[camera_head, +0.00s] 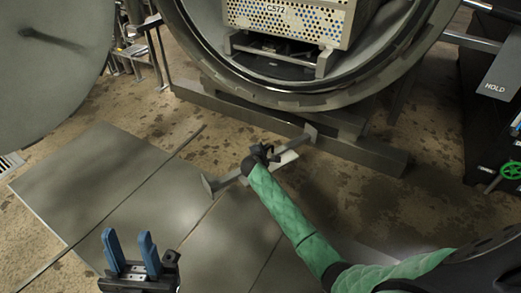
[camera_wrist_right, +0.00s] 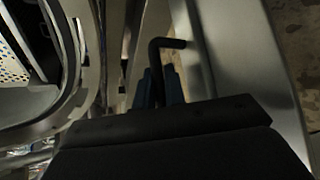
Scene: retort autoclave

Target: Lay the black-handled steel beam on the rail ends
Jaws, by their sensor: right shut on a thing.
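The steel beam (camera_head: 289,157) hangs in front of the autoclave's round mouth, tilted up to the right in the head view, with end plates at both ends. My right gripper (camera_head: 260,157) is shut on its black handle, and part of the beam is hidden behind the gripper. In the right wrist view, the blue fingers (camera_wrist_right: 161,88) close around the bent black handle (camera_wrist_right: 155,52) beside the beam's bare steel face (camera_wrist_right: 235,50). The rail ends (camera_head: 325,64) show inside the mouth under the crate, above and apart from the beam. My left gripper (camera_head: 127,243) is open and empty at lower left.
The perforated crate (camera_head: 287,18) marked CST2 sits inside the autoclave ring (camera_head: 270,98). The round door (camera_head: 50,55) stands open at left. Flat metal plates (camera_head: 95,185) cover the floor. A control cabinet with a green handwheel (camera_head: 511,170) stands at right.

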